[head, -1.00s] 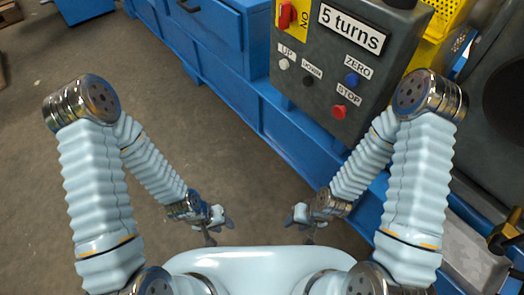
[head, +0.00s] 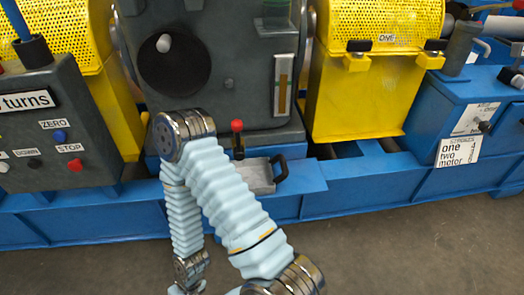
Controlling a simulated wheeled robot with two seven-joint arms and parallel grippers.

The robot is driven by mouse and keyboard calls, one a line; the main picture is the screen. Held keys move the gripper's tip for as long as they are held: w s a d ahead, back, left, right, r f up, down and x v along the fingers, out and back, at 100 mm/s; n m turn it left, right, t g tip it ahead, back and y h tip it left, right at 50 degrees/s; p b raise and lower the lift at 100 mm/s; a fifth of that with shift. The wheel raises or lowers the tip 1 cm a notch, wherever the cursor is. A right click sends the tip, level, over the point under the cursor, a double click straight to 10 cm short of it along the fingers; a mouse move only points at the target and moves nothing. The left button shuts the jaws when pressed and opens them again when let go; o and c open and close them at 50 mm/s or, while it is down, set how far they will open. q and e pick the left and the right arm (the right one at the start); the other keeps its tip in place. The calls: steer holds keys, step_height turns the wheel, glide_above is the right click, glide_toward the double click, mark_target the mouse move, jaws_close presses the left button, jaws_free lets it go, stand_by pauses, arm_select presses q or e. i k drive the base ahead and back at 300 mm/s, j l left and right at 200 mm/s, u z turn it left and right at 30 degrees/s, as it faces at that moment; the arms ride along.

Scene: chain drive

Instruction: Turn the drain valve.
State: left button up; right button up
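A small fitting with an upright stem and a red knob (head: 237,126) stands at the foot of the dark grey machine housing in the head view, just above a grey metal tray (head: 258,178). It looks like the drain valve, though no label on it is readable. My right arm's elbow is to its left, and its upper arm crosses in front of the tray's left part. The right wrist is at the bottom edge, well below the valve; its fingers are cut off by the frame. My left gripper is out of view. Nothing touches the red knob.
A black handle (head: 280,168) stands at the tray's right end. Yellow guards (head: 360,95) flank the housing. A control panel (head: 50,130) is at left. A blue box (head: 425,120) with labels is at right. The blue base beam runs across; the floor in front is clear.

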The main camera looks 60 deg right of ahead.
mark_target(237, 124)
steer(key=z, duration=0.45)
steer(key=j+z, duration=0.1)
steer(key=z, duration=0.3)
steer(key=j+z, duration=0.1)
steer(key=z, duration=0.75)
steer(key=j+z, duration=0.15)
steer(key=z, duration=0.3)
steer(key=i+j+z, duration=0.1)
steer(key=j, duration=0.25)
steer(key=i+j+z, duration=0.15)
steer(key=i+j, duration=0.1)
steer(key=j, duration=0.1)
